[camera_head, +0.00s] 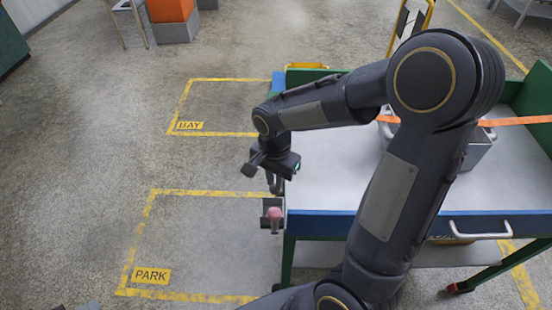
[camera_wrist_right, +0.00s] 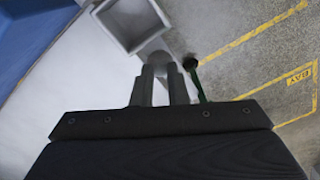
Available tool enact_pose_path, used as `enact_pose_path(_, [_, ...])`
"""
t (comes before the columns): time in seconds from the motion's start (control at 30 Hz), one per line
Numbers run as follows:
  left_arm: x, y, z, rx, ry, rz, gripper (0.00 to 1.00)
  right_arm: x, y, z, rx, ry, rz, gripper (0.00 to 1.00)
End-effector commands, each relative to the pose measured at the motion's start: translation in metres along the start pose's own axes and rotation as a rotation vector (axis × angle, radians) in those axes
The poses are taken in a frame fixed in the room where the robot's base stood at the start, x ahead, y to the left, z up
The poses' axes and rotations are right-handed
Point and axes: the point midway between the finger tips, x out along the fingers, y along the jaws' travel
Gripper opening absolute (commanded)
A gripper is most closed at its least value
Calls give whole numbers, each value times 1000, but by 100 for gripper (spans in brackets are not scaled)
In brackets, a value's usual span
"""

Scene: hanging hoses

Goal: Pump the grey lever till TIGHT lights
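My right gripper (camera_head: 274,183) points down at the left end of the blue-edged cart, just above a small dark bracket (camera_head: 272,204) with a pink knob (camera_head: 275,214). In the right wrist view, the two fingers of my right gripper (camera_wrist_right: 162,70) are a narrow gap apart. A rounded grey piece (camera_wrist_right: 158,57) lies at their tips, beside a hollow grey square frame (camera_wrist_right: 130,20). I cannot tell whether this piece is the grey lever, or whether the fingers touch it. No lit TIGHT sign is readable. My left gripper is not seen.
The cart (camera_head: 325,195) has a pale top and green legs. An orange strap (camera_head: 510,121) crosses a grey box (camera_head: 478,150) on it, partly behind my right arm. Floor areas marked BAY (camera_head: 190,126) and PARK (camera_head: 151,276) lie clear to the left.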

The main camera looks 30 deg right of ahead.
Motion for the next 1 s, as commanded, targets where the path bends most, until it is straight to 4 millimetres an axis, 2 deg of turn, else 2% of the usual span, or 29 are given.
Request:
enact_pose_path(0.6, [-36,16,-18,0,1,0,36,-52,-2,-3,0,0,-1,13])
enact_pose_path(0.87, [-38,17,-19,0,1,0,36,-55,-2,-4,0,0,0,13])
enact_pose_path(1.0, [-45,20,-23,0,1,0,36,-64,-4,-7,1,0,0,13])
